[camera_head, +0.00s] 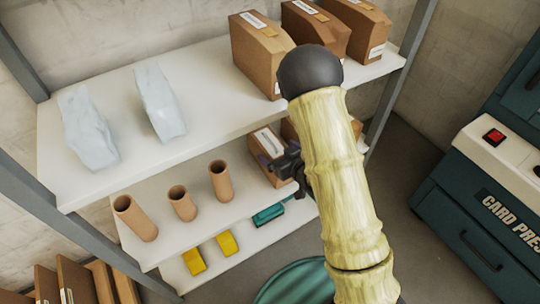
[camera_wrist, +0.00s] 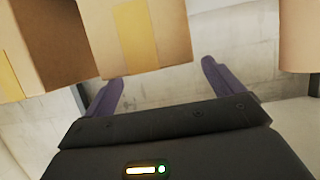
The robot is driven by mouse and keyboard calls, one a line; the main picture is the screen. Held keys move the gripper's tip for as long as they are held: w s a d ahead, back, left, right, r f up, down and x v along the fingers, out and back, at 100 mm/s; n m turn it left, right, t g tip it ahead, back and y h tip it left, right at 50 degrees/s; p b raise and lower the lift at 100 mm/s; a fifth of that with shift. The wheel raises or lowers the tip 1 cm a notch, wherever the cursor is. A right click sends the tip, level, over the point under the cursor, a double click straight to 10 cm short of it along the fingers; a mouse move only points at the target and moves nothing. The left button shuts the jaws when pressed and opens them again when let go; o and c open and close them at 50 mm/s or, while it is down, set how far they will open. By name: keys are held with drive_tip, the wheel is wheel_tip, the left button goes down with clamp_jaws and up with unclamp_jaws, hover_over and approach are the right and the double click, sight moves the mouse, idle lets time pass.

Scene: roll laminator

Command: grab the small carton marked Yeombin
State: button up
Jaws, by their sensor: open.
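Small brown cartons stand on the middle shelf in the head view, one with a white label (camera_head: 268,150) and another partly hidden behind my arm. I cannot read any label, so I cannot tell which is marked Yeombin. My gripper (camera_head: 283,165) is in front of the labelled carton, overlapping its right side in the picture. In the wrist view my gripper (camera_wrist: 163,75) has its two purple fingers spread, with nothing held. A taped carton (camera_wrist: 135,35) shows ahead of the fingers, and another taped carton (camera_wrist: 45,45) stands at the left.
Larger cartons (camera_head: 262,55) stand on the top shelf (camera_head: 205,85) beside pale bags (camera_head: 160,102). Cardboard tubes (camera_head: 182,203) stand left on the middle shelf. Yellow items (camera_head: 227,243) and a teal item (camera_head: 270,214) lie below. A card press (camera_head: 490,195) stands right.

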sight(271, 144)
drive_tip(key=b+x, duration=0.1)
drive_tip(key=x, duration=0.4)
drive_tip(key=shift+w+r, duration=0.15)
drive_tip(key=shift+w, duration=0.1)
idle(0.4)
drive_tip(key=shift+r, duration=0.1)
drive_tip(key=c, duration=1.9)
wheel_tip(271, 144, up, 10)
drive_tip(key=p, duration=0.3)
